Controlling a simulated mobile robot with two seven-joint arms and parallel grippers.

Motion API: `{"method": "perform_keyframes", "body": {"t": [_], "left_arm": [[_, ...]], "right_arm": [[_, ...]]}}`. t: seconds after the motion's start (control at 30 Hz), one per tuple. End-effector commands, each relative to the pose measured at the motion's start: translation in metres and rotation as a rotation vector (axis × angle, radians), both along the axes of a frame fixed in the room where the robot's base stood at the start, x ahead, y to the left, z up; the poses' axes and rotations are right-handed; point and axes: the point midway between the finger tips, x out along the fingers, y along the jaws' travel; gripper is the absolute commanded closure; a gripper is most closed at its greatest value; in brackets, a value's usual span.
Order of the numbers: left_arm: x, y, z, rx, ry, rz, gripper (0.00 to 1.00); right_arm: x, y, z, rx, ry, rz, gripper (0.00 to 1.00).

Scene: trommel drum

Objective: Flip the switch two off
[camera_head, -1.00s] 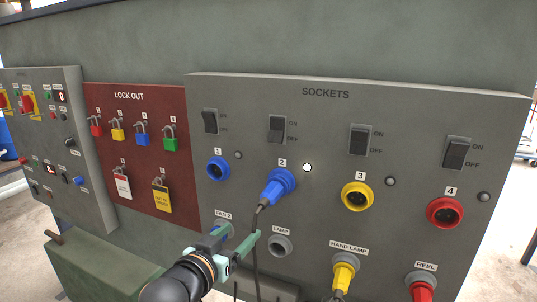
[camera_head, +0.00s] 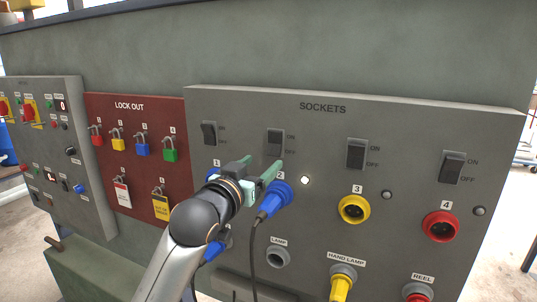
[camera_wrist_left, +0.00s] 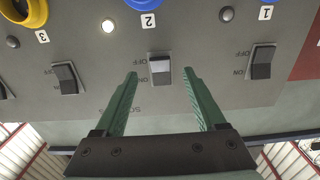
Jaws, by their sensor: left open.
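Switch two (camera_head: 275,142) is a dark rocker on the grey sockets panel, above the blue socket 2 with its blue plug (camera_head: 275,197). In the left wrist view the switch (camera_wrist_left: 160,70) appears upside down, between and just beyond the fingertips. My left gripper (camera_head: 262,165) is open, its green fingers in front of the lower part of the switch in the head view. In the left wrist view the fingers (camera_wrist_left: 160,82) stand apart on either side of it. I cannot tell whether they touch the panel. The round light (camera_head: 305,180) beside socket 2 is lit white. My right gripper is not in view.
Switch one (camera_head: 209,133) is to the left, switch three (camera_head: 356,154) and switch four (camera_head: 453,167) to the right. A black cable (camera_head: 253,262) hangs from the blue plug. The red lock out board (camera_head: 105,180) with padlocks is further left.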

Motion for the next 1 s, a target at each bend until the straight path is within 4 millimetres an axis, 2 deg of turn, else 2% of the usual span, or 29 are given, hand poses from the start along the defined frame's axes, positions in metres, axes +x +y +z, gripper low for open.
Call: {"method": "perform_keyframes", "body": {"t": [0.1, 0.3, 0.5, 0.77, 1.0], "left_arm": [[0.017, -0.006, 0.002, -0.001, 0.001, 0.000, 0.28], [0.037, -0.012, 0.001, -0.001, 0.000, 0.000, 0.28], [0.045, -0.015, 0.000, -0.001, 0.000, -0.001, 0.28], [0.046, -0.015, 0.000, -0.001, -0.001, -0.001, 0.28], [0.046, -0.015, 0.000, -0.001, -0.001, 0.000, 0.52]], "right_arm": [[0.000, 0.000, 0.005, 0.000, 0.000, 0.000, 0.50], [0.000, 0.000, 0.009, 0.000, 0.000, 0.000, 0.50], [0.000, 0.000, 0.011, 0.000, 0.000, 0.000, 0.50], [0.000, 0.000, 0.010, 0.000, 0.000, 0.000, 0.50], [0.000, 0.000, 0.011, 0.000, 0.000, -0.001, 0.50]]}}
